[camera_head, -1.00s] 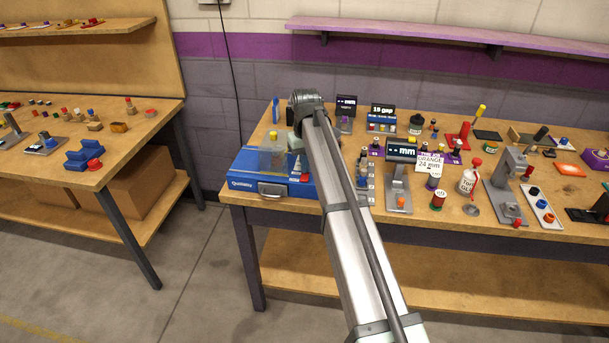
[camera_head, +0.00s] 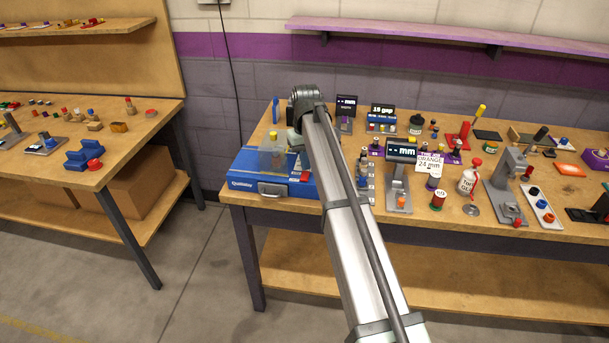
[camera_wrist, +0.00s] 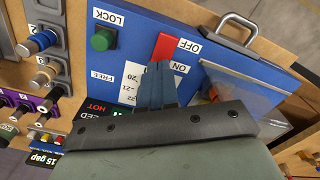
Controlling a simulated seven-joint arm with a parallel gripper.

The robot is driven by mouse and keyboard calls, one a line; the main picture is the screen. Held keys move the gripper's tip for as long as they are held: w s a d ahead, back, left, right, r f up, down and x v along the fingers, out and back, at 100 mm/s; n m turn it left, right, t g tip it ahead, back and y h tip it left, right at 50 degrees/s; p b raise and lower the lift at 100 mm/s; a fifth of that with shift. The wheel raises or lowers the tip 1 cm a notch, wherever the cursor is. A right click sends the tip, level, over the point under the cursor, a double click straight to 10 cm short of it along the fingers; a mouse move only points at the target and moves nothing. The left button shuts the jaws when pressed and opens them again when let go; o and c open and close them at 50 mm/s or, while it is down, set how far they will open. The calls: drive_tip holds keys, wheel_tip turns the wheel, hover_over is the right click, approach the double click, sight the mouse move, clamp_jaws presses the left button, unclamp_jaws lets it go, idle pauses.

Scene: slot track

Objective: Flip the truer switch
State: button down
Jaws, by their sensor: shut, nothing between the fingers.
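The truer is a blue box (camera_head: 245,184) at the front left corner of the right-hand bench. Its red switch (camera_wrist: 165,46) shows in the wrist view, beside upside-down OFF and ON labels; a bit of red switch (camera_head: 305,177) shows beside my arm in the head view. My gripper (camera_wrist: 161,66) is shut and empty. Its fingertips are over the blue panel, at the ON end of the switch, covering part of it. I cannot tell whether they touch it. In the head view my arm hides the fingers.
A green button (camera_wrist: 103,37) by the LOCK label is left of the switch. A clear container (camera_wrist: 235,90) is close on the right of the fingers. A metal handle (camera_wrist: 238,28) is on the box's edge. Several small parts and gauges crowd the bench to the right.

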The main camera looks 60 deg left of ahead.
drive_tip(key=shift+r, duration=2.65)
